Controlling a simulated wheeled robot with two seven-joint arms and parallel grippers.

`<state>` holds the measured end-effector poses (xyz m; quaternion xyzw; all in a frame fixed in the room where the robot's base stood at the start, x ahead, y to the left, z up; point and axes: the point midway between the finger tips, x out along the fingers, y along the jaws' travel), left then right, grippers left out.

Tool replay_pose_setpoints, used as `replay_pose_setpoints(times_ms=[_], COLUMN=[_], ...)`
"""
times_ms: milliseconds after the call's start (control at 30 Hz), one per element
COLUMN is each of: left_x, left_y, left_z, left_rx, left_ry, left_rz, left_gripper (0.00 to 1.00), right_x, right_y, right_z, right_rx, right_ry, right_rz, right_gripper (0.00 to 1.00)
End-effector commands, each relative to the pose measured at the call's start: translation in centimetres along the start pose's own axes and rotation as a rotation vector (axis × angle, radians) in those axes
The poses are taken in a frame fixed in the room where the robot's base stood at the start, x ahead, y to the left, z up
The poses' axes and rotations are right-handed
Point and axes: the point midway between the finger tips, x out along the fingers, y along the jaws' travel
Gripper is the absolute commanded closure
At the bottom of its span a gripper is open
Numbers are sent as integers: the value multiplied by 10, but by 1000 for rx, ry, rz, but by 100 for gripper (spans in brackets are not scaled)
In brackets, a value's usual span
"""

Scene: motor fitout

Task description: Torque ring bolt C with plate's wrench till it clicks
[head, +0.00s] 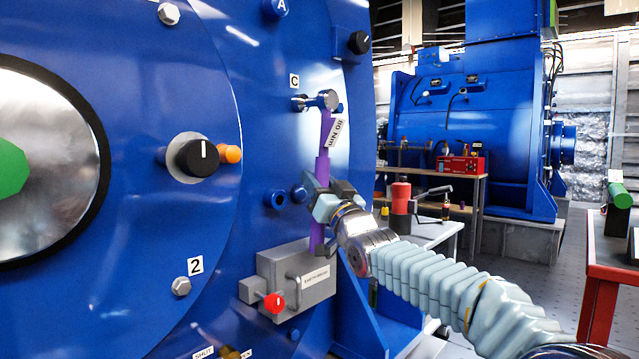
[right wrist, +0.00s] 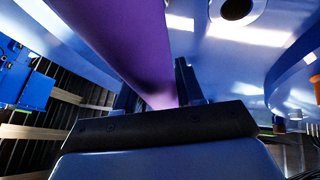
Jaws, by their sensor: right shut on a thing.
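My right gripper (head: 322,205) is shut on the wrench's handle, below the tag. In the right wrist view the purple handle (right wrist: 130,45) runs up from between the fingers (right wrist: 160,95). My left gripper is not in view.
A grey box with a handle (head: 297,280) and red knob (head: 274,302) sits just below my right gripper. A black knob (head: 198,158) with an orange cap (head: 230,154) is at left. A label A (head: 281,7) is above. Benches and another blue machine (head: 470,120) stand behind at right.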

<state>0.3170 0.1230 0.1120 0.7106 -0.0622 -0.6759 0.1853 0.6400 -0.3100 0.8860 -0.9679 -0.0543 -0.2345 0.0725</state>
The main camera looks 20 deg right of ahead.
Motion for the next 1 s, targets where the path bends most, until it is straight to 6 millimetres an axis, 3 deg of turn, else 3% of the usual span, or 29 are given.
replay_pose_setpoints(times_ms=[533,1000], left_x=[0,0], left_y=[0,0], left_z=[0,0], left_rx=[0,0], left_ry=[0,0], left_rz=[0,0], left_gripper=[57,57], right_x=[-3,-36], right_y=[-8,2], right_z=[-5,-24], right_rx=[47,44], right_ry=[-7,-5], right_rz=[26,26], right_gripper=[100,100])
